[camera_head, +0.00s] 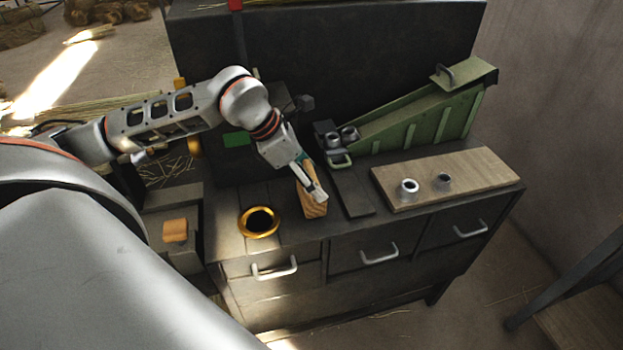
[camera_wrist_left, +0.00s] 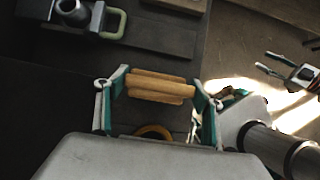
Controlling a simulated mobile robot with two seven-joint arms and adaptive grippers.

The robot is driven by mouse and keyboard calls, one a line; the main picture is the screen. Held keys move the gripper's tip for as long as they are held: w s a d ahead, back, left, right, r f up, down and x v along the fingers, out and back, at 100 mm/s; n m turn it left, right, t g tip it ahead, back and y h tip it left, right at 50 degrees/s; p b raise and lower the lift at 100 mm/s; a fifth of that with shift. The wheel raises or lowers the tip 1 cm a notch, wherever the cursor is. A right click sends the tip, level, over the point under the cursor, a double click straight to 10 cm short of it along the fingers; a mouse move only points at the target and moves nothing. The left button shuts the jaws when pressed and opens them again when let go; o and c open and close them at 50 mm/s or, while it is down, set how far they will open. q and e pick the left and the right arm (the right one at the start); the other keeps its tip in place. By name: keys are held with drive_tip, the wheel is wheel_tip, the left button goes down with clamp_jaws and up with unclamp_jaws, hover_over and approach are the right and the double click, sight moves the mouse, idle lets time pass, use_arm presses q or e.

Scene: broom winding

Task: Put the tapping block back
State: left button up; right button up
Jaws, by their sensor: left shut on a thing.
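The tapping block, a ridged wooden block (camera_head: 314,206), is near the front edge of the dark bench top (camera_head: 290,230). My left gripper (camera_head: 312,186) is shut on it from above. In the left wrist view the block (camera_wrist_left: 160,88) sits between the two teal-lined fingers of my left gripper (camera_wrist_left: 158,97). I cannot tell whether its underside touches the bench. Another gripper, my right one (camera_wrist_left: 273,66), shows at the right of the left wrist view, with its fingers apart and empty.
A gold ring (camera_head: 244,232) around a dark hole is left of the block. A dark plate (camera_head: 352,192) lies to its right, then a wooden board (camera_head: 460,172) with two metal collars. A green sloped trough (camera_head: 410,115) stands behind. Drawer handles (camera_head: 380,255) project in front.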

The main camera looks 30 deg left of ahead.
use_arm(q)
drive_tip(key=shift+f, duration=0.45)
drive_tip(key=shift+f, duration=0.15)
drive_tip(key=o, duration=2)
drive_tip(key=shift+o, duration=0.2)
drive_tip(key=shift+a+r, duration=0.1)
drive_tip(key=shift+r, duration=0.15)
drive_tip(key=v, duration=1.1)
drive_tip(key=shift+s+r, duration=0.2)
drive_tip(key=shift+r, duration=0.15)
drive_tip(key=shift+s+f, duration=0.1)
